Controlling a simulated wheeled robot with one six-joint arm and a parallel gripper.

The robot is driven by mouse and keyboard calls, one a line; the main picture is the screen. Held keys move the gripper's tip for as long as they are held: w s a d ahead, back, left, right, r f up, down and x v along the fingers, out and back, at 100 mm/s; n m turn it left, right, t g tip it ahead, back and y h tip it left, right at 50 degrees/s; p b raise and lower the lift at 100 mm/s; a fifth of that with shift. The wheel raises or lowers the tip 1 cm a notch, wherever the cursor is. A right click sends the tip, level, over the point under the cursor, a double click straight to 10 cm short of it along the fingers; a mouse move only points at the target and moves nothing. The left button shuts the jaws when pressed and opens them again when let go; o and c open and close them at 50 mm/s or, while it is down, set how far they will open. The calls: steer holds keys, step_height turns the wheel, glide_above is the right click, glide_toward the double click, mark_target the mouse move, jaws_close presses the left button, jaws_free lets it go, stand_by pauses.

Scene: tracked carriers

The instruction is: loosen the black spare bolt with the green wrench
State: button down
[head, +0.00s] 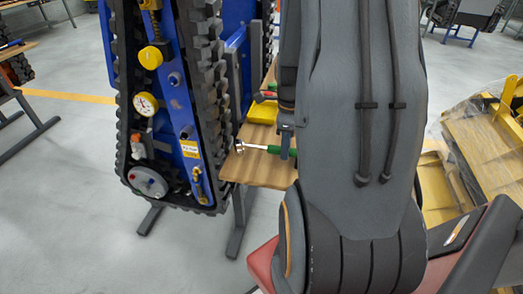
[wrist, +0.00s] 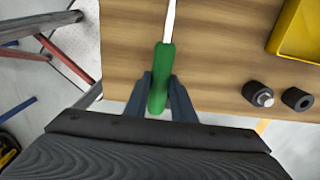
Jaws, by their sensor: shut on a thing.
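My gripper (head: 287,138) is shut on the green handle of the wrench (head: 275,151), whose silver shaft and head point left toward the tracked carrier (head: 180,100). In the wrist view my gripper (wrist: 160,82) has a finger on each side of the green wrench (wrist: 160,75), and its shaft runs up out of the picture. The handle is over the wooden table; I cannot tell whether it touches the top. The wrench head looks apart from any bolt. Several small fittings show on the carrier's blue side plate; I cannot tell which is the black spare bolt.
The wooden table (head: 255,170) stands right of the carrier. A yellow bin (wrist: 300,35) is on it. Near its edge are a black piece with a silver tip (wrist: 259,93) and a black ring-like piece (wrist: 297,98). Wrapped yellow parts (head: 480,140) stand at right.

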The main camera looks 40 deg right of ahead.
steer(key=shift+r, duration=0.1)
steer(key=shift+r+p, duration=2.95)
steer(key=shift+r, duration=0.5)
